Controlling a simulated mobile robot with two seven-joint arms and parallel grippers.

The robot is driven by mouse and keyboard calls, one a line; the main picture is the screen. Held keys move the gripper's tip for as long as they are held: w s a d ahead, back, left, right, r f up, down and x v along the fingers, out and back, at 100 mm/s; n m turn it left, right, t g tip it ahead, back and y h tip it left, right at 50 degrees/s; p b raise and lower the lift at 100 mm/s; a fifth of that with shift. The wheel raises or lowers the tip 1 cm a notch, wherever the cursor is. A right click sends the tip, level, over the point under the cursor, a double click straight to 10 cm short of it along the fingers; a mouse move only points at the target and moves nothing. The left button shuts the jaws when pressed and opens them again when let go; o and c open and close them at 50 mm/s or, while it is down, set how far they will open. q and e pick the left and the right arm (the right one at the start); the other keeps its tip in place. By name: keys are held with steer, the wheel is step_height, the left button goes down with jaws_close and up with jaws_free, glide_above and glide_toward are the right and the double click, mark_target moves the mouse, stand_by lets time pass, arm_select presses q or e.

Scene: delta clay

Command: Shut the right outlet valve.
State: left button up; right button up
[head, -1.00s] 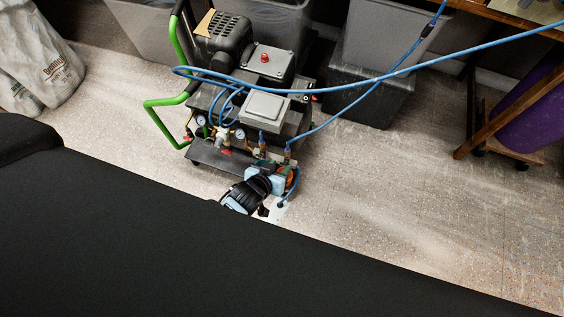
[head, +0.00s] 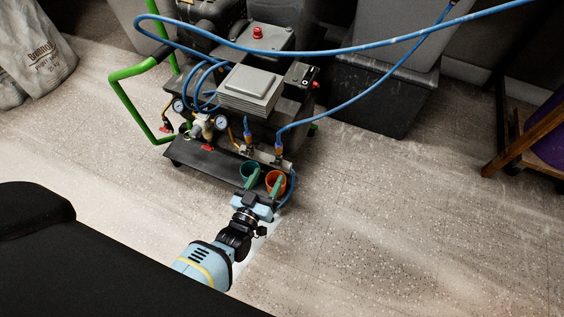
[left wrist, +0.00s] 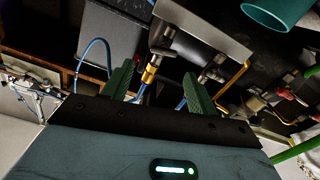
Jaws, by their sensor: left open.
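The right outlet valve (head: 278,158) is at the front right of the compressor, below a brass fitting with a blue hose. In the left wrist view the brass fitting (left wrist: 150,73) shows between my fingers, beside the metal valve body. The valve handle's position is too small to tell. The left outlet (head: 247,149) stands beside it. My left gripper (head: 264,184) is open, with green fingers, just in front of the outlets and apart from them in the head view. Its fingers also show in the left wrist view (left wrist: 158,80). My right gripper is not in view.
Blue hoses (head: 345,106) arch over the compressor. Grey bins (head: 380,97) stand behind at the right. The floor (head: 400,220) at the right is clear.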

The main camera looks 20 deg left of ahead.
mark_target(277, 162)
arm_select(q)
steer(key=shift+w+f, duration=0.15)
steer(key=shift+f, duration=0.35)
steer(key=shift+w+b, duration=0.2)
steer(key=shift+b, duration=0.1)
steer(key=w+b, duration=0.2)
steer(key=w, duration=0.3)
steer(key=shift+w+d, duration=0.1)
steer(key=shift+w, duration=0.25)
steer(key=shift+w+b, duration=0.4)
steer(key=shift+w, duration=0.4)
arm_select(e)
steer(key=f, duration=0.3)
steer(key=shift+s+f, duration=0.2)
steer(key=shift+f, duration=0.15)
